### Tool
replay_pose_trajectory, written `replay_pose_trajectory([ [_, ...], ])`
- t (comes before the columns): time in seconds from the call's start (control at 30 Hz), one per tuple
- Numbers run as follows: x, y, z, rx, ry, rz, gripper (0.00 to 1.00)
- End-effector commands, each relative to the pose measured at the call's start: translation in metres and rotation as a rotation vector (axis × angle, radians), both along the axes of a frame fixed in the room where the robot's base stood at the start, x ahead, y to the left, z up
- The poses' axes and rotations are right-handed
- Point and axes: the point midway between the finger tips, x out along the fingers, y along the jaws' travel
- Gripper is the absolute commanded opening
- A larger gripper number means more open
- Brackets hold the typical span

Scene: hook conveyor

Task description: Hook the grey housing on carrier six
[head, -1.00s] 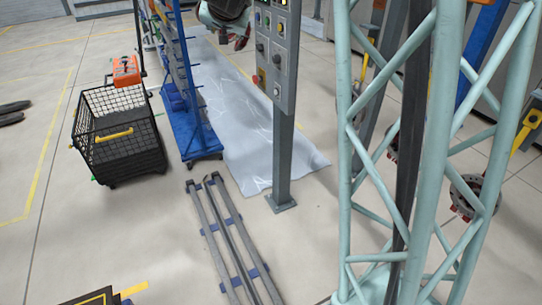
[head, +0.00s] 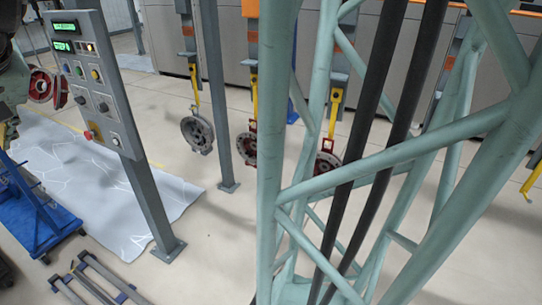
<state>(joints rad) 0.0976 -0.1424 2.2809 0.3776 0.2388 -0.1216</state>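A grey round housing (head: 197,132) hangs from a yellow hook (head: 194,85) left of centre. A reddish-brown round part (head: 247,147) and another one (head: 326,162) hang from yellow hooks to its right; the second is partly behind the mast. An empty-looking yellow hook (head: 531,180) shows at the right edge. No carrier number is readable, so I cannot tell which is carrier six. A pale green part of my arm (head: 12,82) is cut off at the left edge; its gripper end is too hidden to judge, apart from the hanging parts.
A pale green lattice mast (head: 268,190) with dark cables fills the right foreground. A grey control panel (head: 92,80) stands on a post at left. A blue rack base (head: 45,225) and floor rails (head: 100,280) lie lower left.

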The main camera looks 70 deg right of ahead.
Motion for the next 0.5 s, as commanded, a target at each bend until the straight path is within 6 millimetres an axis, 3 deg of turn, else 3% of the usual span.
replay_pose_trajectory([
  [0.03,-0.019,-0.004,0.013,-0.005,-0.007,-0.001,0.38],
  [0.07,-0.027,-0.001,0.012,-0.007,0.003,0.008,0.38],
  [0.5,-0.157,0.036,-0.01,-0.054,0.166,0.143,0.38],
])
